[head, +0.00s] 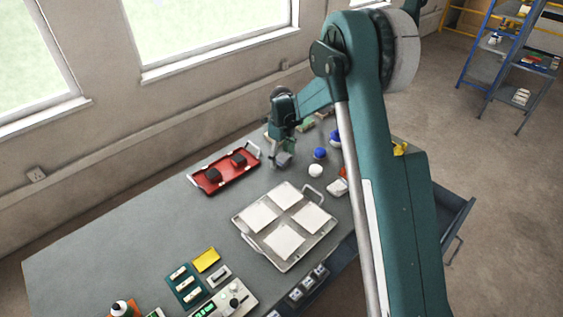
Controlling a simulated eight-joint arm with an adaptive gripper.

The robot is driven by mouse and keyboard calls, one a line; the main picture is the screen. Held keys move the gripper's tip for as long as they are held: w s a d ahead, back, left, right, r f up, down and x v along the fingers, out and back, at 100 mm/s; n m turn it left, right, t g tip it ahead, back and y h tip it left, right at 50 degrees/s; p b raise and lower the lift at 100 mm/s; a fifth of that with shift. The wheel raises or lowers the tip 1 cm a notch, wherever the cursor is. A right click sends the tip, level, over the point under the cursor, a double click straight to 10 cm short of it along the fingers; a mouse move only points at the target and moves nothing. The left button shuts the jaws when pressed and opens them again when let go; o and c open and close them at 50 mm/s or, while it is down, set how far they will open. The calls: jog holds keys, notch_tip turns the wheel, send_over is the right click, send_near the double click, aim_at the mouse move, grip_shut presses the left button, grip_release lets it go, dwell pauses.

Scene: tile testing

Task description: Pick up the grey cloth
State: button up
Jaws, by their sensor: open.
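My gripper (277,160) is open and points down over the far part of the grey table (120,240), between the red tray and the blue-topped items. A small grey patch (284,158) shows right beside the fingers. It may be the grey cloth, but it is too small and too close to the gripper to be sure. I cannot tell whether the fingers touch it.
A red tray (213,184) with two dark pieces lies left of my gripper. A metal tray (240,218) with several white tiles lies in front. A blue ball-like item (320,153) and a white one (316,171) stand to the right. The table's left part is clear.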

jog(key=shift+f, duration=0.15)
dwell(0.4)
jog(key=c, duration=0.9)
